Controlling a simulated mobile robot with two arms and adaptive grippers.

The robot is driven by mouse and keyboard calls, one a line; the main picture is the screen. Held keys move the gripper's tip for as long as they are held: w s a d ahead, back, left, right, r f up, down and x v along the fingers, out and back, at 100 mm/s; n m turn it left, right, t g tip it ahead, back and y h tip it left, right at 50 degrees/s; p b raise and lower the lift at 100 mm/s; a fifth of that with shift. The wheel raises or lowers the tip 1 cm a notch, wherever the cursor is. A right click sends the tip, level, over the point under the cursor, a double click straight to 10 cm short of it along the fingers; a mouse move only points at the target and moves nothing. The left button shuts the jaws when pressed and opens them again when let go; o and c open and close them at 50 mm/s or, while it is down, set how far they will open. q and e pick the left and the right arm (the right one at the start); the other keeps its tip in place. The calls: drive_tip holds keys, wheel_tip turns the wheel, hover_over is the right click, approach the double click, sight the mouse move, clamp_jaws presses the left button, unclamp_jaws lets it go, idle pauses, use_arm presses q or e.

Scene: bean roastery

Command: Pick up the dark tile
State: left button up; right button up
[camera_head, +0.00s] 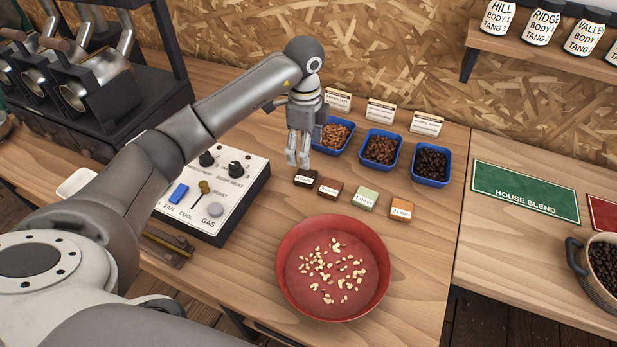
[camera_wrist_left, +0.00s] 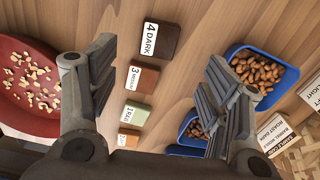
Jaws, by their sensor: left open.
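The dark tile (camera_head: 307,177) is the leftmost of a row of small tiles on the wooden counter. In the left wrist view the dark tile (camera_wrist_left: 161,41) is dark brown with a white label reading "4 DARK". My left gripper (camera_head: 298,163) hangs fingers down just above and behind the dark tile in the head view, empty. In the left wrist view its open fingers (camera_wrist_left: 160,60) stand widely apart, with the dark tile lying in the gap ahead. They appear apart from the tile. My right gripper is in neither view.
A brown tile (camera_head: 330,188), a pale green tile (camera_head: 365,197) and an orange tile (camera_head: 401,208) continue the row. Blue bean trays (camera_head: 432,181) stand behind. A red bowl (camera_head: 381,290) of pale beans is in front, a control panel (camera_head: 222,200) left.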

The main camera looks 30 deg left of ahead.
sight(306, 175)
use_arm(q)
drive_tip(key=f, duration=0.3)
drive_tip(key=shift+s+f, duration=0.2)
drive_tip(key=shift+s, duration=0.05)
drive_tip(key=f, duration=0.2)
drive_tip(key=f+p, duration=0.1)
drive_tip(key=f, duration=0.2)
drive_tip(key=shift+w+d+f+p, duration=0.1)
drive_tip(key=shift+w+f+p, duration=0.1)
drive_tip(key=shift+f+p, duration=0.15)
drive_tip(key=shift+c, duration=0.3)
drive_tip(key=c, duration=1.1)
drive_tip(key=shift+o, duration=0.2)
drive_tip(key=shift+r, duration=0.15)
